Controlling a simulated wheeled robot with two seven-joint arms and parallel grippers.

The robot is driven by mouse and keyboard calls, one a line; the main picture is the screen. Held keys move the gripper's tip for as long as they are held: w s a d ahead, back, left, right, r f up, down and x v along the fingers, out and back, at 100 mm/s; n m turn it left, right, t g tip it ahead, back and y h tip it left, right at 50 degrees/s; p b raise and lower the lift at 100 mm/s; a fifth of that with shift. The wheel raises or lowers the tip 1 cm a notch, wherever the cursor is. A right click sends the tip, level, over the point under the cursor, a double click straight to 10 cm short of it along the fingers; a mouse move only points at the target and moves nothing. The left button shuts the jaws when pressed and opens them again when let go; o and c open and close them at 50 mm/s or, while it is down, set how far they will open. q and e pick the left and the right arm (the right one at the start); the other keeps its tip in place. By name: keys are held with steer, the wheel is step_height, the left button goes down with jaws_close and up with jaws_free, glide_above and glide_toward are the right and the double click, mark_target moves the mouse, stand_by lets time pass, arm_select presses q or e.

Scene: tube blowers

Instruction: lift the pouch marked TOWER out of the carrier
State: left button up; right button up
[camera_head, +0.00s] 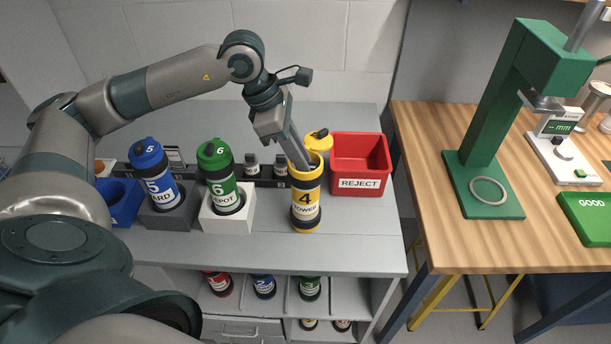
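The yellow carrier (305,212), marked 4 TOWER, stands upright on the grey bench. Its yellow lid (318,140) is swung open at the back of its top. My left gripper (302,162) points down into the carrier's open mouth, with the fingertips at or just inside the rim. The fingers look close together, but the rim and the viewing angle hide whether they hold anything. The pouch inside the carrier cannot be made out. My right gripper is not in view.
A red REJECT bin (360,165) stands just right of the carrier. A green carrier 6 (222,180) in a white block and a blue carrier 5 (158,180) in a grey block stand to the left. A wooden table (440,140) with a green press is at right.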

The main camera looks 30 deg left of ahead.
arm_select(q)
steer(key=shift+w+d+f, duration=0.1)
steer(key=shift+d+f, duration=0.1)
steer(key=shift+f, duration=0.35)
jaws_close()
